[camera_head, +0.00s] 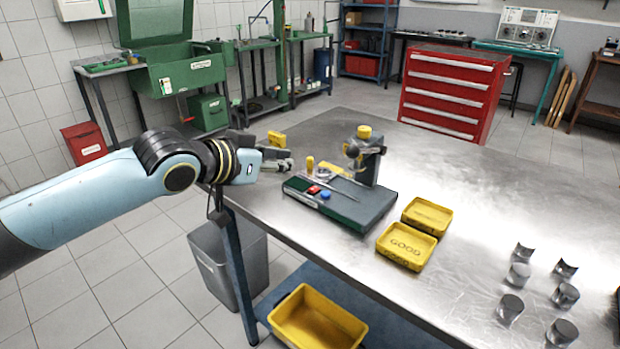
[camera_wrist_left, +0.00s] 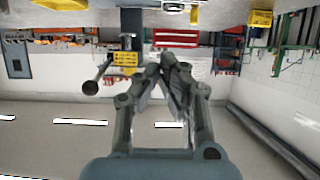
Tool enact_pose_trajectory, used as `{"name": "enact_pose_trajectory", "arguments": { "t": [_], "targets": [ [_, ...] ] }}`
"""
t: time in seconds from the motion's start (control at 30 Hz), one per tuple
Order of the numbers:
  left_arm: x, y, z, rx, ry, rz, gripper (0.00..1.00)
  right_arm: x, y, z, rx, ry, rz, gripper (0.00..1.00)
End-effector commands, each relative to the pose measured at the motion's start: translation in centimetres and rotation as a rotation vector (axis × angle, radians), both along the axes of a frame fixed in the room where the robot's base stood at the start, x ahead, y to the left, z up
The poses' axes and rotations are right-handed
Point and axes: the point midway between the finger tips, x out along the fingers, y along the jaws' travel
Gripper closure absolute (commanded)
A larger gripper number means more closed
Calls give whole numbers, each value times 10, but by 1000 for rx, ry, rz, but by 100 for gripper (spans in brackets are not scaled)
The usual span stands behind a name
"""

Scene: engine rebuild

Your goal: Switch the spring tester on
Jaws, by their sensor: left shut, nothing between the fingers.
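The spring tester (camera_head: 347,211) stands on the metal table's left part, with a flat dark green base and a dark upright column topped by a yellow knob (camera_head: 364,132). A red button (camera_head: 314,190) and a blue button (camera_head: 325,195) sit on the front left of its base. My left gripper (camera_head: 289,164) is just beyond the base's left end, above the table, apart from the buttons. Its fingers (camera_wrist_left: 172,68) come together in the left wrist view, shut and empty. My right gripper is not in view.
Two yellow trays (camera_head: 407,246) lie right of the tester; the nearer reads GOOD. Several small metal parts (camera_head: 510,308) stand at the table's right. A yellow object (camera_head: 277,139) lies behind my left gripper. The table (camera_head: 480,190) is clear at the middle and back right.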

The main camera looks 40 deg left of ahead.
Motion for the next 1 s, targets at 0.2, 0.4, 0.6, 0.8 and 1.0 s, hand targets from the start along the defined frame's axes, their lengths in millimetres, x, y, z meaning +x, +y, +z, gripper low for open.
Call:
{"name": "enact_pose_trajectory", "arguments": {
  "t": [0.2, 0.4, 0.6, 0.8, 1.0],
  "targets": [
    [23, 1, -7, -9, -14, 4, 100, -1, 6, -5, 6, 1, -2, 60],
    [61, -3, -24, -10, -12, 4, 100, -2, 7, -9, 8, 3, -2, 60],
    [96, -6, -43, -7, -7, 1, 100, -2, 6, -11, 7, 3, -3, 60],
    [88, -6, -70, -5, -9, 0, 100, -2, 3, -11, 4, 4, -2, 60],
    [86, -5, -78, -3, -10, -1, 100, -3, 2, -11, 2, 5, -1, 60]
  ]
}}
